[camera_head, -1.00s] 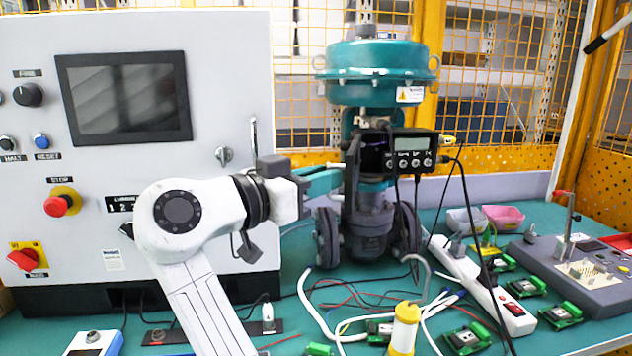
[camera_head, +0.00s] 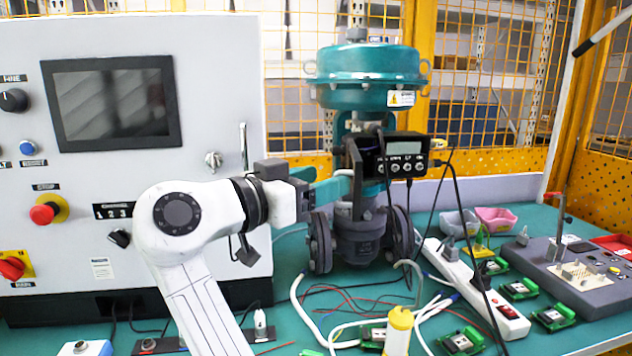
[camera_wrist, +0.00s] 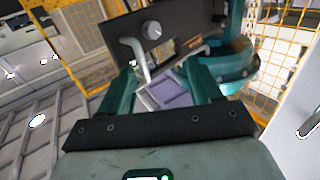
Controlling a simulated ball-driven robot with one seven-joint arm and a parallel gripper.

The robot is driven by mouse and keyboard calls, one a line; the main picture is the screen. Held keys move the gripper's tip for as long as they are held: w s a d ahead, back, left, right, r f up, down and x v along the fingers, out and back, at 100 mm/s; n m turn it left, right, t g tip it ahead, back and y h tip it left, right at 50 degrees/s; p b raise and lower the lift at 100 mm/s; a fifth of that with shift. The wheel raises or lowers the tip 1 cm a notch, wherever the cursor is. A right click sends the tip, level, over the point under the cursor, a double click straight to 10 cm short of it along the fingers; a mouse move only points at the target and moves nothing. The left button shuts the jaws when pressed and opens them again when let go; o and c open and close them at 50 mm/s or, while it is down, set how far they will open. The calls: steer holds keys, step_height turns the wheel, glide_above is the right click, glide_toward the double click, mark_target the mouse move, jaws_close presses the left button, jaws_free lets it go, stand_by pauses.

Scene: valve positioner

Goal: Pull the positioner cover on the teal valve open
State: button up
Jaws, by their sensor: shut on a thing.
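The teal valve (camera_head: 367,78) stands on the bench in the head view, its round teal top above a grey flanged body. The positioner (camera_head: 403,158) is a black box with a small display and several buttons on its front. Its cover (camera_head: 353,163) is a dark plate on the left, seen nearly edge-on and standing out from the box. In the wrist view the cover (camera_wrist: 112,33) shows a round knob and a bent grey handle (camera_wrist: 139,58). My gripper (camera_wrist: 162,82) has its teal fingers at either side of this handle, shut on it. My arm hides part of the scene.
A white control cabinet (camera_head: 225,100) stands close on the left. A grey test device (camera_head: 565,268) is at right. A yellow mesh fence (camera_head: 295,110) is behind.

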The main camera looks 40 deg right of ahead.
steer(key=shift+w+a, duration=0.15)
steer(key=shift+w, duration=0.1)
steer(key=shift+c, duration=0.6)
steer(key=a, duration=1)
steer(key=shift+a, duration=0.15)
steer(key=shift+f, duration=0.15)
